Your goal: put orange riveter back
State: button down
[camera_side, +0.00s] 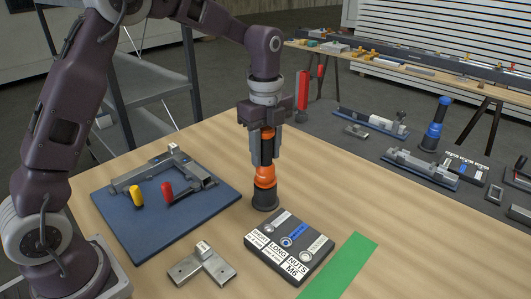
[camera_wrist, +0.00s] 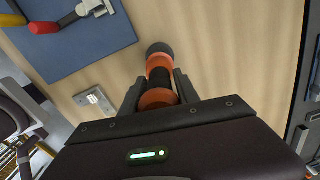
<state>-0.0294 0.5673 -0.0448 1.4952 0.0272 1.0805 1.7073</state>
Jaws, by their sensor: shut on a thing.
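The orange riveter (camera_side: 264,176), orange and black with a dark round base, stands upright below my gripper (camera_side: 265,150). My gripper points down and is shut on the riveter's upper part, which is partly hidden between the fingers. The riveter's base is at or just above the wooden table; I cannot tell if it touches. In the wrist view the riveter (camera_wrist: 160,62) runs out between the fingers of my gripper (camera_wrist: 158,85), its dark end over the bare wood.
A blue board (camera_side: 222,203) with a metal frame and red and yellow clamp handles lies left of the riveter. A dark labelled tray (camera_side: 318,244), a grey metal bracket (camera_side: 203,268) and a green strip (camera_side: 340,264) lie in front. A blue tool (camera_side: 434,125) stands on the dark table at right.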

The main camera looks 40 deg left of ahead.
jog(key=shift+f, duration=0.4)
jog(key=c, duration=0.9)
grip_release()
jog(key=shift+f, duration=0.1)
